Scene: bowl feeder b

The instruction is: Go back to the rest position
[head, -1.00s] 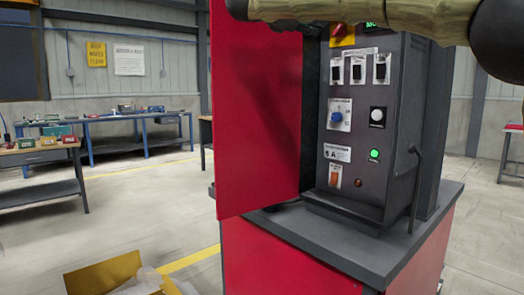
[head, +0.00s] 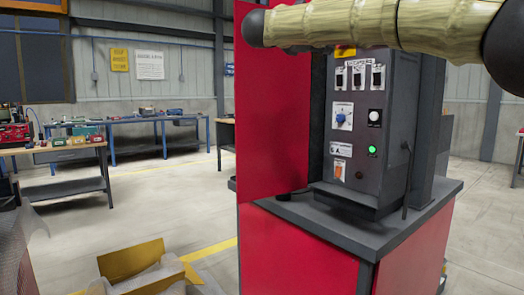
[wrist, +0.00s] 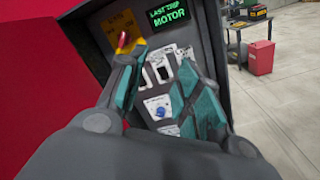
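My gripper (wrist: 163,85) shows in the wrist view with its two teal-padded fingers spread apart and nothing between them. It is in front of the dark control panel (wrist: 100,28), which carries a green-lit display (wrist: 167,17) reading "LAST TRIP MOTOR", a red handle (wrist: 123,40) on a yellow plate and a blue knob (wrist: 160,111). I cannot tell whether a finger touches the panel. In the head view my arm crosses the upper right and hides the panel's top; the gripper itself is not seen there. The panel's blue knob (head: 341,117) and green lamp (head: 372,150) show there.
The red cabinet door (head: 275,110) stands open left of the panel, above the red base cabinet (head: 295,250). An open cardboard box (head: 131,259) lies on the floor at lower left. Workbenches (head: 55,151) stand further left. Floor between them is clear.

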